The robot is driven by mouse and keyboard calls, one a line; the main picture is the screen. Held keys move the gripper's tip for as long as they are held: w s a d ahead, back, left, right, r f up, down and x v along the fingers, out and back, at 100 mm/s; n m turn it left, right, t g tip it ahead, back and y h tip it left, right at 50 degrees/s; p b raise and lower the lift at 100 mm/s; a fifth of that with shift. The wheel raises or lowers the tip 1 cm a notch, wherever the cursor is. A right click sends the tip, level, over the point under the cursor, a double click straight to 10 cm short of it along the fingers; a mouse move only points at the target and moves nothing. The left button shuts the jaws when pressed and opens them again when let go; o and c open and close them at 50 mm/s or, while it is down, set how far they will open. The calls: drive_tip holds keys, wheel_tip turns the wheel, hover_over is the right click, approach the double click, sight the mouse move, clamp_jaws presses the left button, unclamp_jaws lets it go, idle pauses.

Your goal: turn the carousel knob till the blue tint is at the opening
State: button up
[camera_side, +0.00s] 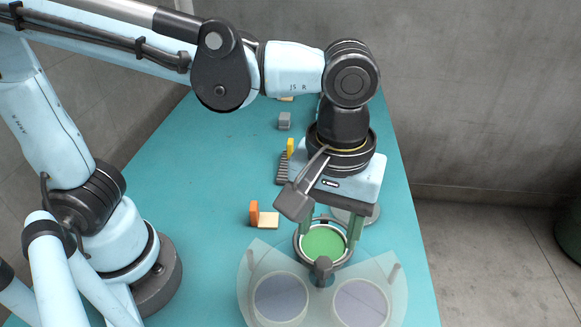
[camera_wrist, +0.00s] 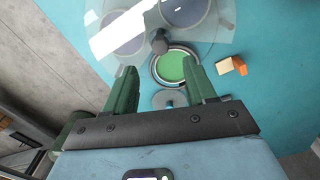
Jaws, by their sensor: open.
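The carousel has a clear fan-shaped cover (camera_side: 322,304) with a dark knob (camera_side: 323,268) at its centre. The knob also shows in the wrist view (camera_wrist: 160,42). A green tint (camera_side: 323,243) fills the round ringed opening on the arm's side of the knob, and shows in the wrist view too (camera_wrist: 176,67). Two greyish-violet discs, one at left (camera_side: 281,298) and one at right (camera_side: 360,303), lie under the cover; their true colours are hard to tell. My gripper (camera_side: 331,232) is open and empty, its green fingers pointing down around the opening, apart from the knob.
An orange and cream block piece (camera_side: 264,217) stands left of the opening. A grey round disc (camera_wrist: 169,98) lies near my fingers. A dark ribbed piece with a yellow part (camera_side: 286,160) and a grey block (camera_side: 284,121) stand farther back. The teal table is clear at left.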

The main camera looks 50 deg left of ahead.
sight(324, 263)
drive_tip(key=shift+f, duration=4.15)
clamp_jaws()
